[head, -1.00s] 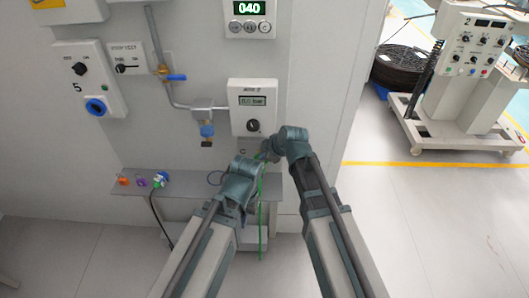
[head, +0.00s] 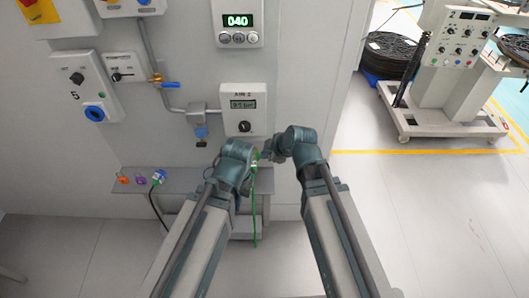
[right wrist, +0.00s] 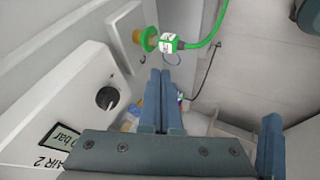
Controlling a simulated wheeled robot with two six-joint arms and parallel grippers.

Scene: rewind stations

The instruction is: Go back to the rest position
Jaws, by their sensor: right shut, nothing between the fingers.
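My right gripper (head: 264,150) is in front of the wall, just below the AIR 2 regulator panel (head: 230,119). In the right wrist view its two fingers (right wrist: 162,95) are shut together with nothing between them. They are below a green-and-white connector (right wrist: 170,43) seated at a wall port, and look apart from it. The regulator panel's black knob (right wrist: 106,98) is to the left of the fingers. My left arm reaches in beside the right one over the shelf. Its wrist shows, but its gripper is hidden behind it.
A narrow grey shelf (head: 185,182) below holds orange, purple and blue-white connectors. A green hose (head: 255,215) hangs past it. Valve panels and pipes cover the wall. A wheeled machine cart (head: 445,122) and a black coil (head: 390,55) stand at the right; the floor between is clear.

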